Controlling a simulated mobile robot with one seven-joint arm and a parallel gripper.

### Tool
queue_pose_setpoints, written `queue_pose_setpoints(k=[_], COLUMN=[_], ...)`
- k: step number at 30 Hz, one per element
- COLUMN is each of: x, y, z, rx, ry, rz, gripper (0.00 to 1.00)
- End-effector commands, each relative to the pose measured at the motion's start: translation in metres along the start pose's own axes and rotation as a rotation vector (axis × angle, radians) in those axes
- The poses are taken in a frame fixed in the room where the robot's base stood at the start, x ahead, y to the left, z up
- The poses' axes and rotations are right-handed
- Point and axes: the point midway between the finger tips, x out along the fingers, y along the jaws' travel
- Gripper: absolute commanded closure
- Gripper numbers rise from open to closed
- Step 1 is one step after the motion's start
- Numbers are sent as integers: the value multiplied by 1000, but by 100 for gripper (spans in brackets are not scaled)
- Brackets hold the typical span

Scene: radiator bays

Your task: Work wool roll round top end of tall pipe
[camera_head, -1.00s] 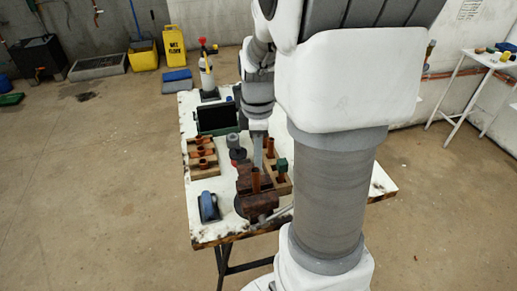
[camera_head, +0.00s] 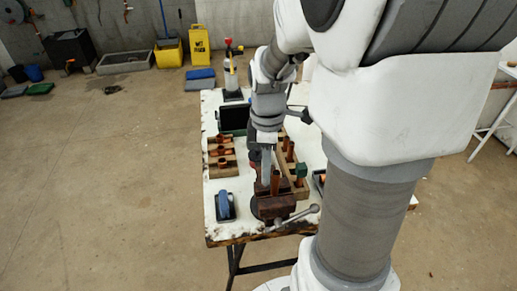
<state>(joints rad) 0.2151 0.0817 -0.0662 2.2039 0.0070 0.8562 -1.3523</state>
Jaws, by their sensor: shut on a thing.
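The tall copper pipe (camera_head: 275,182) stands upright in the brown vise (camera_head: 276,206) near the front of the table. My gripper (camera_head: 266,180) points down right beside the top of this pipe, slightly to its left in the picture. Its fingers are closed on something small. I cannot make out the wool roll clearly; the fingers and the small scale hide what lies between them. I cannot tell whether it touches the pipe.
A wooden rack with copper pipes (camera_head: 301,186) stands just right of the gripper. A wooden tray of copper fittings (camera_head: 221,165) is on the left. A blue object (camera_head: 225,206) lies at the front left. The vise handle (camera_head: 300,215) sticks out to the right.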

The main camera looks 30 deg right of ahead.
Motion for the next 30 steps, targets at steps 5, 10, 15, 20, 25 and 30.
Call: queue_pose_setpoints(k=[5, 10, 15, 20, 25, 30], x=[0, 0, -7, -21, -34, -48], y=[-1, -1, 0, 0, 0, 0], z=[-1, -1, -1, -1, -1, 0], rx=[0, 0, 0, 0, 0, 0], ry=[0, 0, 0, 0, 0, 0], rz=[0, 0, 1, 1, 1, 0], gripper=[100, 100, 100, 100, 100, 100])
